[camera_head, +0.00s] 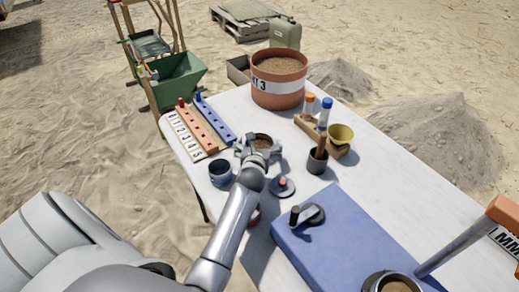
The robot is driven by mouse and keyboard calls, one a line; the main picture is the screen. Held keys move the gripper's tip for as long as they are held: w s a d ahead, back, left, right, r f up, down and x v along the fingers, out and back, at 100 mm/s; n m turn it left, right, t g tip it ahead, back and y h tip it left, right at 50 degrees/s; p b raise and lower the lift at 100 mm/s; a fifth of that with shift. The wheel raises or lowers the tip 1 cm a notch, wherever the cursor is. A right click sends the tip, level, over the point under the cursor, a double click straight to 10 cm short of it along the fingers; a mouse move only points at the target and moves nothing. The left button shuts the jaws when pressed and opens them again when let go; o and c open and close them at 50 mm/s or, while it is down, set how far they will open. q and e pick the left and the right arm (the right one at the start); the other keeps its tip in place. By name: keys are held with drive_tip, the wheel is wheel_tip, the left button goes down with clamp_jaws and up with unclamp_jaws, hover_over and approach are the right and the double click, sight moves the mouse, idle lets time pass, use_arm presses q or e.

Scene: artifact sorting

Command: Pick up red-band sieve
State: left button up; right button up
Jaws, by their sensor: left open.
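My left gripper (259,153) is over the white table, with its fingers spread around a small round vessel with a brown inside (262,140). I cannot tell whether the fingers touch it, and they hide its side, so no band colour shows there. A small dark red round piece (254,217) shows beside my left forearm, which hides most of it; I cannot tell whether it is the red-band sieve. A dark blue round cup (220,173) stands left of my gripper. My right gripper is not in view.
Near the gripper are a small disc with a knob (283,186), a dark cup with a brown handle (318,158) and a wooden rack (322,135). Red and blue strips (199,129) lie at left. A large terracotta pot (278,88) stands behind.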

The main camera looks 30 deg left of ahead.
use_arm(q)
drive_tip(key=shift+w+a+f, duration=0.15)
drive_tip(key=shift+w, duration=0.1)
drive_tip(key=c, duration=0.9)
drive_tip(key=shift+r, duration=0.7)
drive_tip(key=s+a+r+p, duration=0.1)
drive_tip(key=s+r, duration=0.3)
drive_tip(key=s+a+r+p, duration=0.1)
drive_tip(key=s+r, duration=0.3)
drive_tip(key=s, duration=0.1)
drive_tip(key=s+a+r+p, duration=0.1)
drive_tip(key=s+a+r, duration=0.1)
drive_tip(key=s+r, duration=0.1)
drive_tip(key=shift+s+r+p, duration=0.35)
drive_tip(key=shift+s+r, duration=0.05)
drive_tip(key=shift+s, duration=0.3)
